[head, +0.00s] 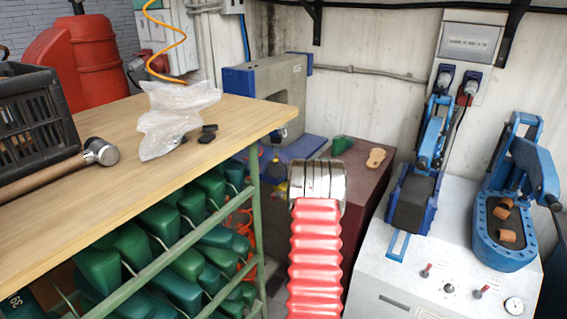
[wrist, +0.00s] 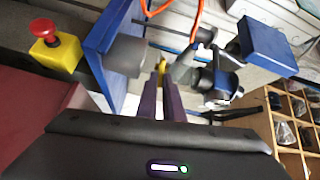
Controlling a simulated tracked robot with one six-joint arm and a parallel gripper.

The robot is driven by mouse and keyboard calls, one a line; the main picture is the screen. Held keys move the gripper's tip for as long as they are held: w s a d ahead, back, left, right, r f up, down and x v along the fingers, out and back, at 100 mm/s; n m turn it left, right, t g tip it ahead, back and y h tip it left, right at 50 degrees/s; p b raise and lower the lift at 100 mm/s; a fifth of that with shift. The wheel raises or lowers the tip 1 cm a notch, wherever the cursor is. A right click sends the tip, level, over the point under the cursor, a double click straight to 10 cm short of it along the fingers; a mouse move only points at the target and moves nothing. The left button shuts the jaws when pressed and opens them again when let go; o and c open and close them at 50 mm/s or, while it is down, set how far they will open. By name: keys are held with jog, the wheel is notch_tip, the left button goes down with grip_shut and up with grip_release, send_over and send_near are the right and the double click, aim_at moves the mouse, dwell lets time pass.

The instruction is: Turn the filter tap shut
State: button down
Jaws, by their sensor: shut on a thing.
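The filter tap shows in the wrist view as a yellow lever (wrist: 161,67) beside grey metal fittings. My gripper (wrist: 162,84) has its purple fingers closed around the lever, one on each side. The lever's yellow also shows between the fingers. Just right of it is the filter unit (wrist: 217,84), with a dark body and a round part like a gauge. An orange hose (wrist: 196,22) runs above the fittings. The exact angle of the tap is hard to read. In the head view my arm hides most of this spot.
In the wrist view, a red stop button on a yellow box (wrist: 55,50) and a blue machine plate (wrist: 108,42) are left, wooden pigeonholes (wrist: 288,125) right. In the head view, the workbench (head: 215,112) is left and a white machine cabinet (head: 425,270) right.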

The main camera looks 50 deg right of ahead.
jog(key=shift+s+d+f+m, duration=0.15)
jog(key=shift+f+m, duration=0.25)
jog(key=shift+m, duration=0.6)
jog(key=c, duration=2.2)
grip_release()
jog(key=shift+s, duration=0.1)
jog(key=o, duration=0.3)
jog(key=shift+r, duration=0.1)
jog(key=shift+r, duration=0.1)
jog(key=v, duration=1.3)
jog(key=shift+s+a, duration=0.2)
jog(key=shift+a, duration=0.15)
